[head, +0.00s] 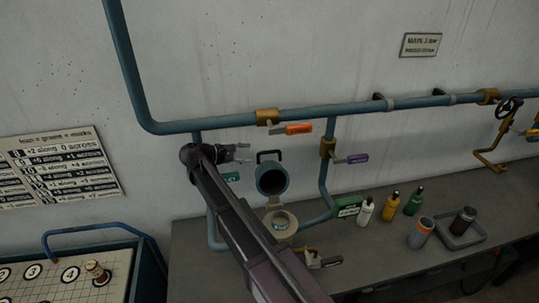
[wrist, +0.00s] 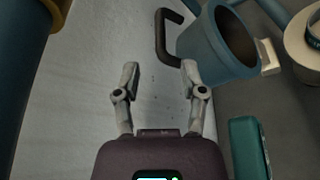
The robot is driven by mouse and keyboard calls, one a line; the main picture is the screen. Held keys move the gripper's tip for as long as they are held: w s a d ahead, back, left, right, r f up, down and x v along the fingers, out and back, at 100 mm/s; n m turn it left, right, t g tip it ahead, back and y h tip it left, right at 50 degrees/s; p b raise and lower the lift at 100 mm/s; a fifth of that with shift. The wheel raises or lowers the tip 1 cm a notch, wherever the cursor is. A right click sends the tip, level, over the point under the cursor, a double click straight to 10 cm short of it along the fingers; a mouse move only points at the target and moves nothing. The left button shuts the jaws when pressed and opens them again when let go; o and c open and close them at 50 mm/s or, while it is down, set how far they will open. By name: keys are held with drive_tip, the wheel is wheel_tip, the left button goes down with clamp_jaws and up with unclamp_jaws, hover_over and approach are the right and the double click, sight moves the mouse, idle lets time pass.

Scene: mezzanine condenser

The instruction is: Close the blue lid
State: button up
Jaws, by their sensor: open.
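Blue pipes (head: 222,120) run along the wall, with an orange lever (head: 298,129) and a purple lever (head: 357,158).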

sight(264, 152)
drive_tip(key=b+x, duration=0.2)
drive_tip(key=x, duration=0.7)
drive_tip(key=shift+d+f, duration=0.1)
clamp_jaws()
